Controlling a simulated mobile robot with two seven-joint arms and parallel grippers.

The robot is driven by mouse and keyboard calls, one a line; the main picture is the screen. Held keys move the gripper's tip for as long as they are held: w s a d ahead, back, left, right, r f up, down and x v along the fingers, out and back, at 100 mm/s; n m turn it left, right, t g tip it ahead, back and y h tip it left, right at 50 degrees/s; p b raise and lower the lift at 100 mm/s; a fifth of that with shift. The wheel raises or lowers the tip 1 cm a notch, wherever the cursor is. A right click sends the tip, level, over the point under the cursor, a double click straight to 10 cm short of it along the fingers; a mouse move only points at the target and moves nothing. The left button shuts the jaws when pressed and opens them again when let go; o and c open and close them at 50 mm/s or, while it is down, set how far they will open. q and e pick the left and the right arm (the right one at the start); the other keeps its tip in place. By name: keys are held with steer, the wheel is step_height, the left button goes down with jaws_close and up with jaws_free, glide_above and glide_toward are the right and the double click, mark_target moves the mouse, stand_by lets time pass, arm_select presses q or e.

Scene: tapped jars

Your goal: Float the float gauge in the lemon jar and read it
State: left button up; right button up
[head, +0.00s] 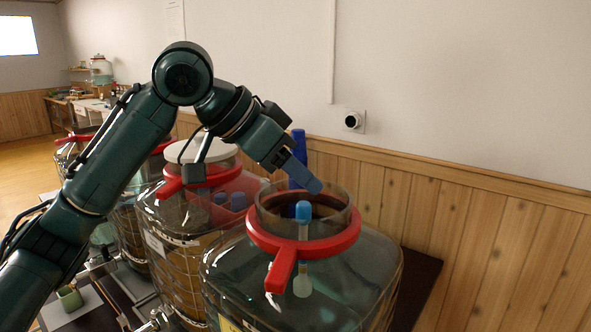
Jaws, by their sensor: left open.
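The float gauge (303,232) has a blue cap, a clear stem and a pale bulb. It stands upright in the mouth of the front glass jar (350,290), its bulb showing through the glass below the red collar (335,240). I cannot read its scale or tell whether it floats. The jar is open; a yellow label shows only at its lower edge, so I cannot confirm it is the lemon jar. My left gripper (312,187) is open just above the jar's far rim, apart from the gauge cap. My right gripper is not in view.
A second jar (180,215) with a red collar and white lid stands close at left, with more jars behind my left arm. A small green cup (69,298) is at lower left. The wood-panelled wall (480,240) is close behind.

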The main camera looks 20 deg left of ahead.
arm_select(q)
steer(key=v, duration=1.3)
steer(key=shift+p, duration=0.4)
steer(key=shift+s+a, duration=0.1)
